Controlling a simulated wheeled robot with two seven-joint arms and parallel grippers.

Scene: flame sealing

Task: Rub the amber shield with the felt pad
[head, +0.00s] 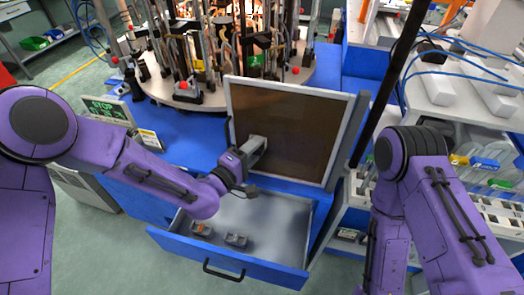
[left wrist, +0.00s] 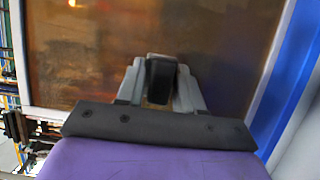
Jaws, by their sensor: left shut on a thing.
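The amber shield (head: 300,130) is a brown translucent panel in a pale frame. It stands upright behind the open drawer, and its pane fills the upper part of the left wrist view (left wrist: 222,62). My left gripper (head: 258,146) is in front of the pane's lower left part. In the left wrist view its fingers (left wrist: 160,85) are shut on a dark pad, likely the felt pad (left wrist: 161,72). The pad is at or very near the pane; I cannot tell whether it touches. My right arm shows at the right of the head view, but its gripper is out of sight.
A round machine (head: 225,80) with many burners and hoses stands behind. A black pole (head: 390,85) rises right of the shield.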

